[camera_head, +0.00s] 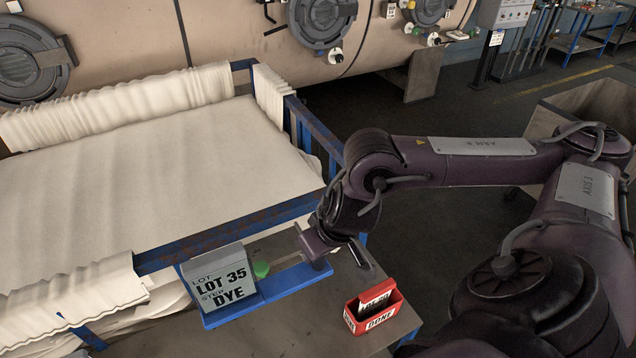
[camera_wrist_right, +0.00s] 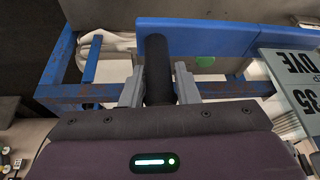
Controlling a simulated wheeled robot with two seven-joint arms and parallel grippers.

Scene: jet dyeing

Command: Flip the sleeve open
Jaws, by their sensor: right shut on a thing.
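A grey plate marked "LOT 35 STEP DYE" (camera_head: 219,284) leans on the left part of a blue holder (camera_head: 262,292) at the front of the cart. It also shows at the right of the wrist view (camera_wrist_right: 294,80). A green round piece (camera_head: 261,269) sits beside the plate. My right gripper (camera_head: 327,247) is over the right end of the holder. In the wrist view, a black cylinder (camera_wrist_right: 158,72) lies between its two grey fingers, which are shut on it. I cannot tell how the cylinder joins the holder. My left gripper is out of view.
A blue-framed cart (camera_head: 235,233) filled with cream fabric (camera_head: 150,165) stands behind and left. A red box marked "DONE" (camera_head: 375,311), holding a card, stands on the grey table (camera_head: 310,325) right of the holder. A large beige vessel (camera_head: 240,35) is at the back.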

